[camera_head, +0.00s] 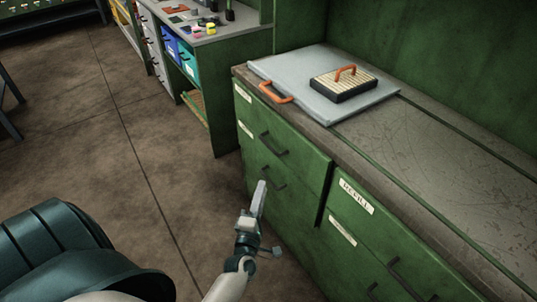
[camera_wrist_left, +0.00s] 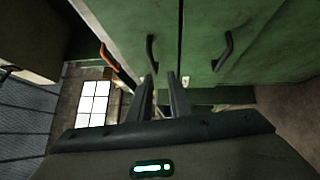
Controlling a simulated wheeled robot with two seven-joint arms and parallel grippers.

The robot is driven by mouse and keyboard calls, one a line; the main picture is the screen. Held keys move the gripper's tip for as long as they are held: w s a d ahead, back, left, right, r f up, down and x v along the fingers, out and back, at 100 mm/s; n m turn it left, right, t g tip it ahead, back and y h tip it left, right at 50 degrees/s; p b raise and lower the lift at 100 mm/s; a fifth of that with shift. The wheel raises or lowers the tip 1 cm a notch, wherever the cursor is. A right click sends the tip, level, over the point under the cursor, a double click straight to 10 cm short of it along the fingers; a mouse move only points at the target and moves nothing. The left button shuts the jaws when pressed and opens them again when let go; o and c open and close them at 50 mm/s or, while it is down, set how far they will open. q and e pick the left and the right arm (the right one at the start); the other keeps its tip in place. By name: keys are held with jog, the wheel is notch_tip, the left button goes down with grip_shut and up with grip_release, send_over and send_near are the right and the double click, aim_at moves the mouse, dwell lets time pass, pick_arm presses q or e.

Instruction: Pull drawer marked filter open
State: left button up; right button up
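A green cabinet (camera_head: 305,165) has drawers with white labels and dark bar handles. The upper left drawer has a small label (camera_head: 244,95) and a handle (camera_head: 273,146). The drawer below it has a label (camera_head: 246,130) and a handle (camera_head: 273,178). The right label (camera_head: 357,196) seems to read "REFILL"; I cannot read which label says filter. The drawers look closed. My left gripper (camera_head: 263,184) is in front of the left drawers, near the lower handle in the head view. In the left wrist view its fingers (camera_wrist_left: 161,78) are apart and empty, with a dark handle (camera_wrist_left: 152,52) just beyond them.
A workbench (camera_head: 235,45) with coloured bins stands behind.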

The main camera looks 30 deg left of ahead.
aim_at(268, 144)
pick_arm(q)
jog(key=shift+s+a+r+n+y, duration=0.1)
jog(key=shift+a+r+n+y, duration=0.1)
jog(key=shift+a+r+n, duration=0.15)
jog(key=shift+a+r+n+y, duration=0.1)
jog(key=shift+r+n+y, duration=0.15)
jog(key=shift+r, duration=0.2)
pick_arm(e)
jog(key=shift+w+r, duration=0.1)
jog(key=shift+w, duration=0.05)
